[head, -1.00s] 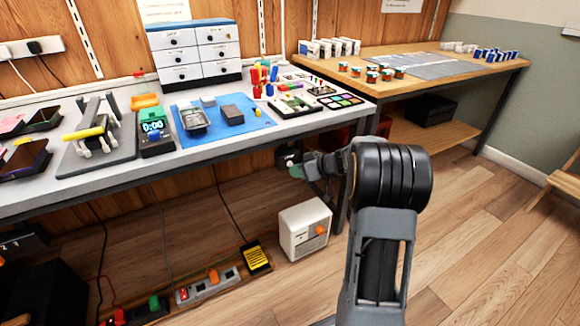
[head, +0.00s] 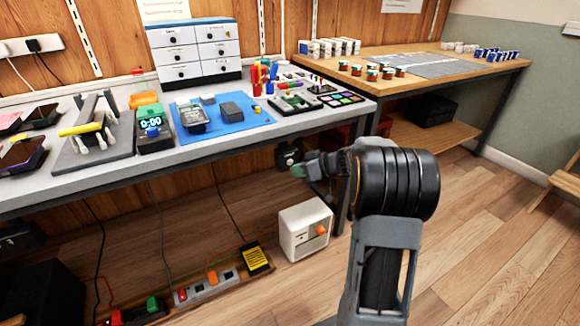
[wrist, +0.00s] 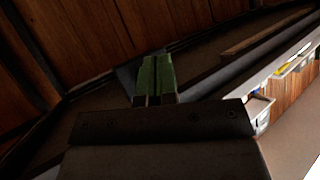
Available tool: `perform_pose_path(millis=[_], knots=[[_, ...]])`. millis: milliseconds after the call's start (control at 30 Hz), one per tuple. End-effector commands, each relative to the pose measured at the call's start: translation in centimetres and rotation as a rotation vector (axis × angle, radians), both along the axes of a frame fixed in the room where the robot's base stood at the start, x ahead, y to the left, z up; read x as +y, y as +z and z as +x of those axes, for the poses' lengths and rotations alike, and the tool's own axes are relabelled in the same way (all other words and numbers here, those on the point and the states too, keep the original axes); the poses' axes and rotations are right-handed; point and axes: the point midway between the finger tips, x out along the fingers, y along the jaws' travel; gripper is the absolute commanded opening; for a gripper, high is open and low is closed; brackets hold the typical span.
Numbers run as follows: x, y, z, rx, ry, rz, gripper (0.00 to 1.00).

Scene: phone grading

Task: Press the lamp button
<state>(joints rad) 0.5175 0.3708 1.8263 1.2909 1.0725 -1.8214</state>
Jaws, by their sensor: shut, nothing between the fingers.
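I cannot pick out a lamp button for certain. A small dark box with a pale round part (head: 288,153) hangs under the bench's front edge, just above and left of my gripper; I cannot tell if it is the button. My gripper (head: 298,171) has green fingertips and points left, below the bench edge in the head view. It looks apart from the box. In the wrist view the green fingers (wrist: 155,78) are together and empty, with dark wood panelling beyond. The wrist view shows no button.
A wooden table (head: 420,85) stands to the right.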

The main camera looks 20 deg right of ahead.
Motion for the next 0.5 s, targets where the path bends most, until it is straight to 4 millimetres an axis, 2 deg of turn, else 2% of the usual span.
perform_pose_path(millis=[367, 500], knots=[[0.0, 0.0, -0.4, 0.000, 0.000, 0.000, 0.00], [-0.2, -0.2, -1.2, -0.001, -0.003, -0.001, 0.00]])
